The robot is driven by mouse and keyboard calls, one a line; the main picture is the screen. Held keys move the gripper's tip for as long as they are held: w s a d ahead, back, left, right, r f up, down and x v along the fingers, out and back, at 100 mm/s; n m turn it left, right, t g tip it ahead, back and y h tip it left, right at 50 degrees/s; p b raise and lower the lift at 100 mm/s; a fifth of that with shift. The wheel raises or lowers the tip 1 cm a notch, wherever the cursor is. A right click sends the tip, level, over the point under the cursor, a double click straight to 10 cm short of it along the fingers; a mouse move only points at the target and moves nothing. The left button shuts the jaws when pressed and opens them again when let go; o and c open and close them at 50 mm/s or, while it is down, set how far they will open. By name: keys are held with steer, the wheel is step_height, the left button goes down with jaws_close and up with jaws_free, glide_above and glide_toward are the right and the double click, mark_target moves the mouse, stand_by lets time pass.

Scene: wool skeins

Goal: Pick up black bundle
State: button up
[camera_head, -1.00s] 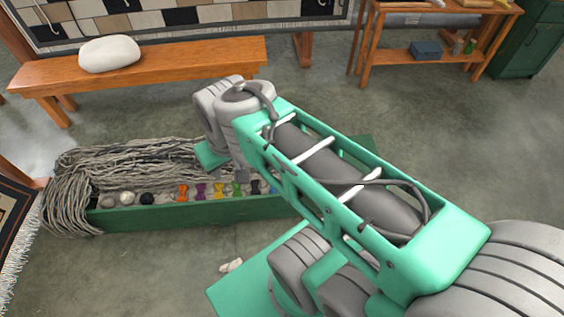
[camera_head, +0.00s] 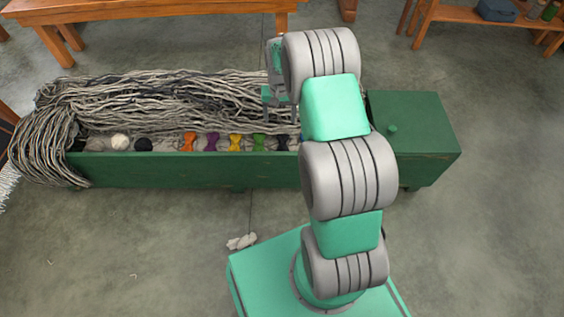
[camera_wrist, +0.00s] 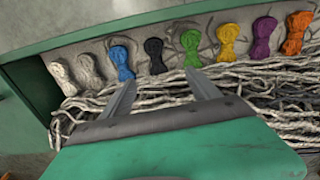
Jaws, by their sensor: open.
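The black bundle (camera_wrist: 154,54) lies in a row of coloured skeins in the wrist view, between the blue skein (camera_wrist: 121,62) and the green skein (camera_wrist: 190,48). It also shows in the head view (camera_head: 282,142), right of the green skein and partly beside my arm. My gripper (camera_wrist: 160,82) is open and empty. Its two fingers point toward the black bundle and stand apart on either side of its line, short of it in the picture. In the head view the gripper (camera_head: 277,98) is over the pale strands, its fingertips hard to make out.
The skeins lie in a long green trough (camera_head: 190,172), with loose grey strands (camera_head: 170,100) heaped along its far side. Yellow (camera_wrist: 230,39), purple (camera_wrist: 263,36) and orange (camera_wrist: 296,33) skeins are close by. A white scrap (camera_head: 242,242) lies on the floor.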

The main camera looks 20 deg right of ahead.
mark_target(283, 141)
steer(key=f+b, duration=0.1)
steer(key=f, duration=0.4)
steer(key=d+f+b, duration=0.1)
steer(key=f+b, duration=0.1)
steer(key=f, duration=0.3)
steer(key=f+b, duration=0.2)
steer(key=f, duration=0.3)
steer(key=shift+w+d+f, duration=0.15)
steer(key=shift+w+f, duration=0.1)
steer(key=shift+w, duration=0.05)
steer(key=shift+r, duration=0.1)
steer(key=c, duration=1.4)
